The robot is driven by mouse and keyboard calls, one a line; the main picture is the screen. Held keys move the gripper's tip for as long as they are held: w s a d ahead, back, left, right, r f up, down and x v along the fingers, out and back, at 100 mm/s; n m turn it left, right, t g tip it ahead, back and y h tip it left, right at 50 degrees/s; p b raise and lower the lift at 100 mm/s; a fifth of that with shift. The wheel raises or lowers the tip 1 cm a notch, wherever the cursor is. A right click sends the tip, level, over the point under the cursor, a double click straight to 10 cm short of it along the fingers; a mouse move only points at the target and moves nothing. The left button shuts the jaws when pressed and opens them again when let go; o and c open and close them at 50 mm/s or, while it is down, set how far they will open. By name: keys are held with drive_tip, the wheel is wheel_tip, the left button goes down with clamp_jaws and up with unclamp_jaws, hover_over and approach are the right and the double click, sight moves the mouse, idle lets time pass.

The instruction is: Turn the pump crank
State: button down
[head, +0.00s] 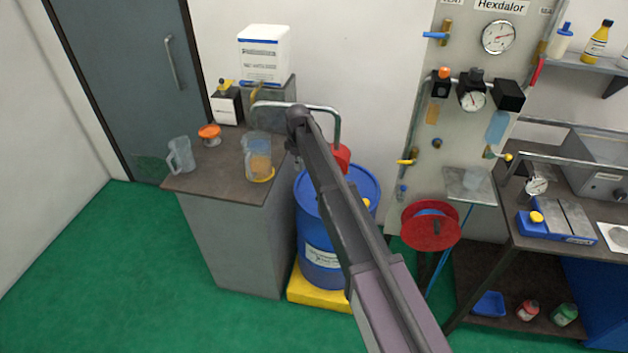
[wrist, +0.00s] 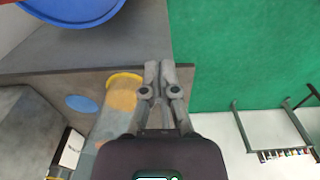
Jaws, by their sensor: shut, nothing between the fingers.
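A red pump body (head: 341,158) stands on top of the blue drum (head: 319,255). A bent grey metal pipe (head: 318,108) arches up from the pump and runs left behind my arm. I cannot make out the pump crank; my arm covers part of the pump. In the wrist view, my gripper (wrist: 160,72) is shut and empty, its two fingers together. It hangs above the edge of the grey counter, near a clear jug (wrist: 124,98) with a yellow ring, apart from the drum (wrist: 75,10). My arm hides the fingertips in the head view.
The grey counter (head: 205,172) left of the drum carries jugs, an orange-topped item (head: 210,133) and a white canister (head: 263,52). The drum stands on a yellow base (head: 318,294). A gauge panel (head: 402,130) and red hose reel (head: 430,227) are to the right. Green floor is open in front.

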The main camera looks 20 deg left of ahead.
drive_tip(key=shift+y, duration=0.4)
drive_tip(key=d+r, duration=0.1)
drive_tip(key=d+r+p, duration=0.1)
drive_tip(key=d, duration=0.1)
drive_tip(key=d+r+p, duration=0.1)
drive_tip(key=shift+w+d+r, duration=0.25)
drive_tip(key=shift+w+d, duration=0.05)
drive_tip(key=shift+f, duration=0.25)
wheel_tip(320, 180, down, 13)
drive_tip(key=d+b, duration=0.1)
drive_tip(key=b, duration=1.1)
drive_tip(key=shift+d+r+b, duration=0.2)
drive_tip(key=shift+d+b, duration=0.05)
drive_tip(key=shift+b, duration=0.15)
drive_tip(key=shift+w+d+f+b, duration=0.1)
drive_tip(key=shift+d+f+b, duration=0.5)
drive_tip(key=shift+b, duration=0.05)
drive_tip(key=shift+r, duration=0.1)
